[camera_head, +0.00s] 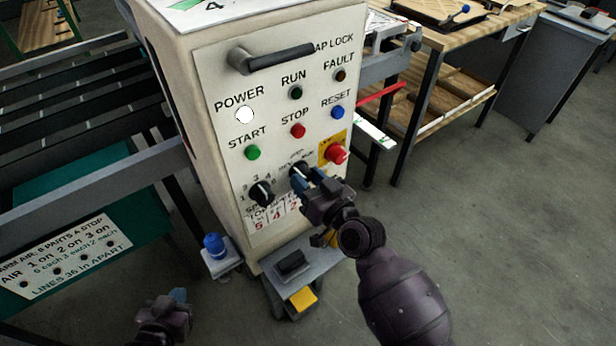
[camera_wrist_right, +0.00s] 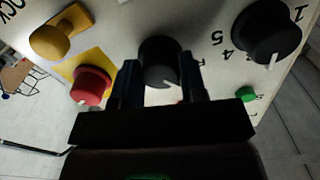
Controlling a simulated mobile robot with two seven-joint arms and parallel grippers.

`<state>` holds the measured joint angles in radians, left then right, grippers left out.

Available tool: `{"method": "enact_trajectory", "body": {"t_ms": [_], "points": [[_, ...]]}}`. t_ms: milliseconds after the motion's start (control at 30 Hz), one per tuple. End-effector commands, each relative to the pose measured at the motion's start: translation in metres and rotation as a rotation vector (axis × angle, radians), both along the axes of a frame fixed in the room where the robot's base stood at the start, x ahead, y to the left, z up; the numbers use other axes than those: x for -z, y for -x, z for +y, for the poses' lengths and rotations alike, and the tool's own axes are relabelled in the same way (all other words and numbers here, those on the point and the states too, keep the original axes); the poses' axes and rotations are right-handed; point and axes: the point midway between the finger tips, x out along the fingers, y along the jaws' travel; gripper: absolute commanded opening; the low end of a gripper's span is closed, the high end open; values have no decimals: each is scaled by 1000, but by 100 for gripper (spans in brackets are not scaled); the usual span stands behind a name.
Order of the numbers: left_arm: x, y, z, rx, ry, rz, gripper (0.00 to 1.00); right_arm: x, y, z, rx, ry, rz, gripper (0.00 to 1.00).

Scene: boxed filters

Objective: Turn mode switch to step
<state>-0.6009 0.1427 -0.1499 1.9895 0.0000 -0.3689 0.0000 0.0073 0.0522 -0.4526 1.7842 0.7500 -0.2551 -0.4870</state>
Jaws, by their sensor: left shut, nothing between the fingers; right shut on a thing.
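The mode switch (camera_head: 298,170) is a black round knob low on the white control panel (camera_head: 225,85), between the numbered dial and the red knob. My right gripper (camera_head: 313,180) is at it and covers part of it and its lettering. In the right wrist view the mode switch (camera_wrist_right: 160,60) sits between the two dark fingers of my right gripper (camera_wrist_right: 159,78), with a white pointer mark at its lower edge. I cannot read which position it points to. My left gripper (camera_head: 176,298) is low, in front of the machine, shut and empty.
A numbered black dial (camera_head: 261,193) is left of the mode switch; a red knob on a yellow plate (camera_head: 335,153) is close on its right. Green start (camera_head: 252,153), red stop (camera_head: 298,131) and blue reset (camera_head: 337,112) buttons are above. A black handle (camera_head: 275,58) juts out at the top.

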Motion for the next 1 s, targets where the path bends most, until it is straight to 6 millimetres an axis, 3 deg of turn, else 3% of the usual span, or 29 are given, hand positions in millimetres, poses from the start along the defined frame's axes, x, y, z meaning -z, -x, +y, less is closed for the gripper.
{"method": "enact_trajectory", "body": {"t_ms": [500,1000], "points": [[-11,6,1,-2,0,12,0,-1,0,0,0,-335,245,15],[-11,9,1,-5,1,22,0,-1,1,1,0,-473,344,15]]}}
